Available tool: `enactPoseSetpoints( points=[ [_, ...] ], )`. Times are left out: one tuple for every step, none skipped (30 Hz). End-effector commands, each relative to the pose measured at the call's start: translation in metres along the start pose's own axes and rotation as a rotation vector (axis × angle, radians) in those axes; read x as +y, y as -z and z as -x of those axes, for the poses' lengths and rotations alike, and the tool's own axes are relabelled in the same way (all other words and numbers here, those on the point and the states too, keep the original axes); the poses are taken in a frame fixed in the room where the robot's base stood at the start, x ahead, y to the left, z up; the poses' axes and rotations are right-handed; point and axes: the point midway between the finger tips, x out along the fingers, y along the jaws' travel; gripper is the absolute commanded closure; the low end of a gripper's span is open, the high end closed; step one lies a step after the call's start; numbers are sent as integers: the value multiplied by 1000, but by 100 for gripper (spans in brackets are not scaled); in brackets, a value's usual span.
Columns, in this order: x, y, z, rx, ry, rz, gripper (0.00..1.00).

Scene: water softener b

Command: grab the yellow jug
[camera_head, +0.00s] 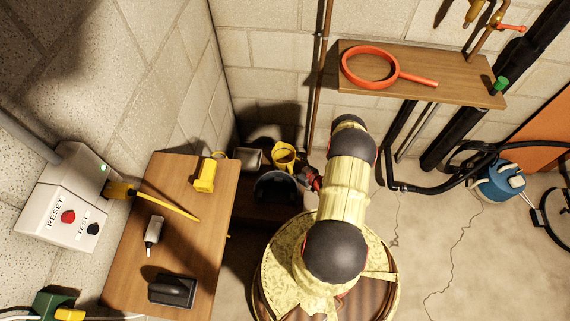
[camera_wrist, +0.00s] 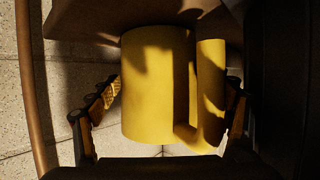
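The yellow jug (camera_head: 284,155) sits in the shadowed corner behind the small wooden table, next to a dark round container in the head view. In the wrist view the jug (camera_wrist: 155,85) fills the middle, with its handle (camera_wrist: 210,90) on the right. My gripper (camera_head: 312,178) is at the right of the jug in the head view, partly hidden by my arm. In the wrist view my gripper (camera_wrist: 172,92) is open, one finger left of the jug's body and one right of its handle. Narrow gaps seem to show, but contact is hard to tell.
A grey container (camera_head: 248,157) and a dark round container (camera_head: 277,188) crowd the jug. A copper pipe (camera_head: 318,85) rises close behind. A wooden shelf (camera_head: 440,62) holds a red ring-shaped tool (camera_head: 370,67). The wooden table (camera_head: 185,235) stands left; open floor lies right.

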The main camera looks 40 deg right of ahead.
Motion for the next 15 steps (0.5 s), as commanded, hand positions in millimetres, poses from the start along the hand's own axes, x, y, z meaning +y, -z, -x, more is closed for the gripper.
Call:
enactPoseSetpoints(
  points=[
    [0, 0, 0, 0, 0, 0, 31],
    [0, 0, 0, 0, 0, 0, 32],
    [0, 0, 0, 0, 0, 0, 35],
    [0, 0, 0, 0, 0, 0, 36],
    [0, 0, 0, 0, 0, 0, 38],
    [0, 0, 0, 0, 0, 0, 40],
    [0, 0, 0, 0, 0, 0, 42],
    [0, 0, 0, -1, 0, 0, 44],
    [0, 0, 0, -1, 0, 0, 46],
    [0, 0, 0, -1, 0, 0, 48],
    [0, 0, 0, -1, 0, 0, 50],
    [0, 0, 0, 0, 0, 0, 50],
    [0, 0, 0, 0, 0, 0, 50],
    [0, 0, 0, 0, 0, 0, 50],
    [0, 0, 0, 0, 0, 0, 50]
  ],
)
